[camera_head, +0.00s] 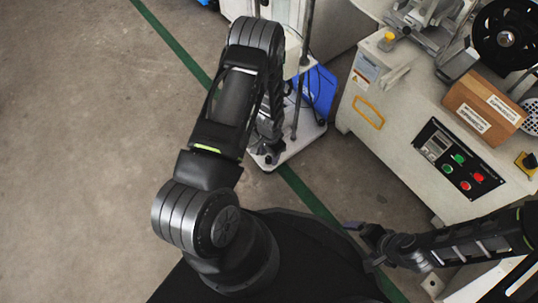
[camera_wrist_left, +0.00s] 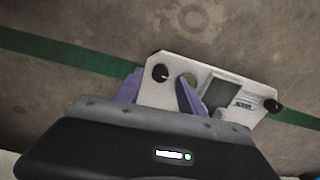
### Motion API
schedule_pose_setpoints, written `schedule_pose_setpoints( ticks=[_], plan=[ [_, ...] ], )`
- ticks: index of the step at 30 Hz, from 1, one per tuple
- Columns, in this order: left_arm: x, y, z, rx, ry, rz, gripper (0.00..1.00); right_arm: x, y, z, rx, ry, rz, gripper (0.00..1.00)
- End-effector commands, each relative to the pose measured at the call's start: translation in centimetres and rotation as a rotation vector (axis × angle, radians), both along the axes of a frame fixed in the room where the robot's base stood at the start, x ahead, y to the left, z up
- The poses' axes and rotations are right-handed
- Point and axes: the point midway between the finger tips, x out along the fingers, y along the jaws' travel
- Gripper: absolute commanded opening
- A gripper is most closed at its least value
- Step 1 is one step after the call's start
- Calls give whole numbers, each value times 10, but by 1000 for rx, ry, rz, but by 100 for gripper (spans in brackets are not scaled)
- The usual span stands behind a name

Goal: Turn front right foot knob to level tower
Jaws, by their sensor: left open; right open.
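The tower's white base plate (camera_head: 307,133) stands on the floor in the head view, with thin upright poles rising from it. In the left wrist view the plate (camera_wrist_left: 212,68) shows a black round knob (camera_wrist_left: 160,73) at its near left corner and another black knob (camera_wrist_left: 273,106) at the right. My right gripper (camera_head: 362,230) is open and empty, low right of centre.
A blue item (camera_head: 318,90) is beside the tower. A green floor line (camera_head: 170,38) crosses the floor, which is clear at left.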

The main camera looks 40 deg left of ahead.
Motion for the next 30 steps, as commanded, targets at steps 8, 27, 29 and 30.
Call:
schedule_pose_setpoints(
  ticks=[8,27,29,30],
  plan=[
    [0,-1,47,0,0,0,47,-3,-1,24,1,8,4,100],
    [0,-1,53,0,0,0,47,-4,-1,25,2,11,5,100],
    [0,-1,53,0,0,1,47,-4,-1,25,2,11,5,100],
    [1,-1,53,0,-4,8,47,-4,-1,25,2,11,5,100]
  ],
)
